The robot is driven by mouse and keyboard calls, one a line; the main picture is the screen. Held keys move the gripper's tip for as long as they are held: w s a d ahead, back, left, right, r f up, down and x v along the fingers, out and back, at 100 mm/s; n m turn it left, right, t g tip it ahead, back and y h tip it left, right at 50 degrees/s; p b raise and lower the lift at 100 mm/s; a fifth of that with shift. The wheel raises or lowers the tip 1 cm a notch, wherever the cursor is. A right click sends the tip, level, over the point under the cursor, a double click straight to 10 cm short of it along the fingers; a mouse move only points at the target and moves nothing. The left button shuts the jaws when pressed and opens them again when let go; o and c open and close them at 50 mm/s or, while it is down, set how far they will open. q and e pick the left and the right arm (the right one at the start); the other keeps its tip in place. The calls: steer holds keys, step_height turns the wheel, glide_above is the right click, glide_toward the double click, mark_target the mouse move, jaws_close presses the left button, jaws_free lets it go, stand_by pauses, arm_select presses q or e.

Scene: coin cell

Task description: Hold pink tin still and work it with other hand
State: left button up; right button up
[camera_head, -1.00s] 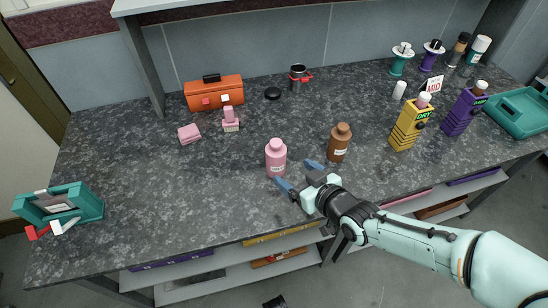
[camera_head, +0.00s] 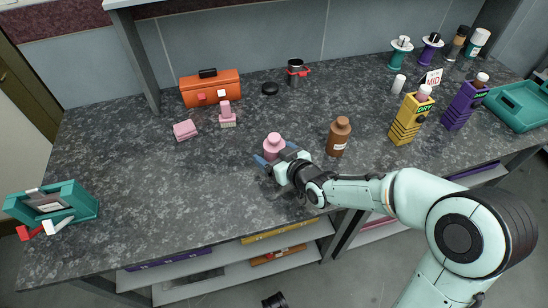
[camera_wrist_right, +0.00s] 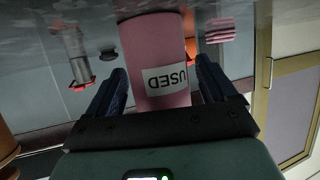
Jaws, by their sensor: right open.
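Narrow gaps show between the tin and both fingers. The tin's lower part is hidden by my gripper in the head view. My left gripper is not in view.
A brown bottle (camera_head: 338,137) stands close to the right of my right gripper. Behind are a pink block (camera_head: 185,130), a pink stamp-like piece (camera_head: 227,116) and an orange toolbox (camera_head: 211,88). A teal tray (camera_head: 82,203) lies far left. The counter's left middle is clear.

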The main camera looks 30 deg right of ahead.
mark_target(274, 137)
steer(key=c, duration=1.1)
step_height(274, 137, up, 11)
steer(key=p, duration=0.2)
steer(key=shift+p, duration=0.4)
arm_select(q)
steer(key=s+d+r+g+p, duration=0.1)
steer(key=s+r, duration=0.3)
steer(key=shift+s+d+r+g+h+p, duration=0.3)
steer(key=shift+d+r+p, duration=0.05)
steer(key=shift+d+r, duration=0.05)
arm_select(e)
step_height(274, 137, up, 9)
steer(key=shift+r, duration=0.1)
